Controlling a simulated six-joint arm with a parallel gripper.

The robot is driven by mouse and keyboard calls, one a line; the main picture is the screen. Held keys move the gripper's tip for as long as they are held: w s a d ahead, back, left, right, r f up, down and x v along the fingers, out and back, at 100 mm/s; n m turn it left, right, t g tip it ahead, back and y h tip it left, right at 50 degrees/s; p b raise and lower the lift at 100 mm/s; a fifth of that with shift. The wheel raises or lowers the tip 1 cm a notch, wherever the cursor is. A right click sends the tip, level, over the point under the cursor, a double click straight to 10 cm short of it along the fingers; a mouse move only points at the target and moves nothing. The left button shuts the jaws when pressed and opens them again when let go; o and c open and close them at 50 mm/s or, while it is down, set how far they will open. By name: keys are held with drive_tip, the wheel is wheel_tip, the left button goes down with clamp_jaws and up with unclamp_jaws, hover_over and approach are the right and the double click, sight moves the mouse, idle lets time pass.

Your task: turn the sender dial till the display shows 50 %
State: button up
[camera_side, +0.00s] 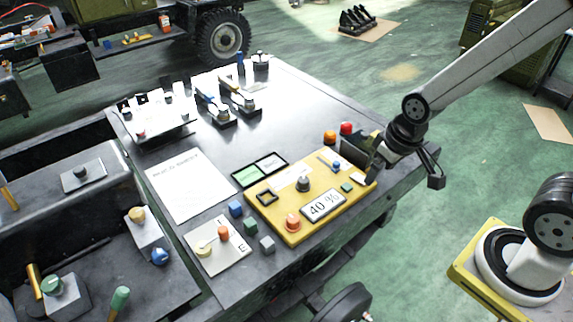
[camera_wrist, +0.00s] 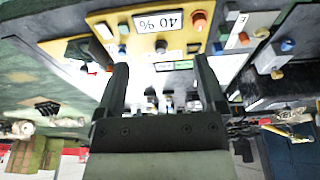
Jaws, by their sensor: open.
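The yellow sender panel (camera_side: 270,199) lies on the dark table, with a white display (camera_side: 324,204) reading 40 %. A dark round dial (camera_side: 303,184) stands near its middle, and an orange knob (camera_side: 292,222) sits at its front edge. In the wrist view the display (camera_wrist: 158,22) appears upside down, with the dark dial (camera_wrist: 161,46) below it and the orange knob (camera_wrist: 199,18) beside it. My gripper (camera_side: 358,152) is at the panel's right back end, apart from the dial. Its fingers (camera_wrist: 163,68) are spread and empty. I cannot read which knob is labelled sender.
Red (camera_side: 346,128) and orange (camera_side: 330,137) pieces stand near my gripper. A green-and-white card frame (camera_side: 260,169) lies behind the panel. Small blue, green and grey cubes (camera_side: 267,244) and a white plate with knobs (camera_side: 217,246) lie left. The table behind is partly clear.

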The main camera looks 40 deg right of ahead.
drive_tip(key=w+a+f+n+g, duration=0.1)
drive_tip(key=w+a+f, duration=0.4)
drive_tip(key=w, duration=0.5)
drive_tip(key=n+g, duration=0.2)
hover_over(293, 218)
wheel_tip(293, 218, down, 11)
drive_tip(key=shift+s+d+f, duration=0.1)
drive_tip(key=shift+d+f, duration=0.05)
drive_tip(key=shift+f, duration=0.05)
drive_tip(key=shift+a+f, duration=0.2)
drive_tip(key=shift+f, duration=0.2)
drive_tip(key=shift+f, duration=3.85)
clamp_jaws()
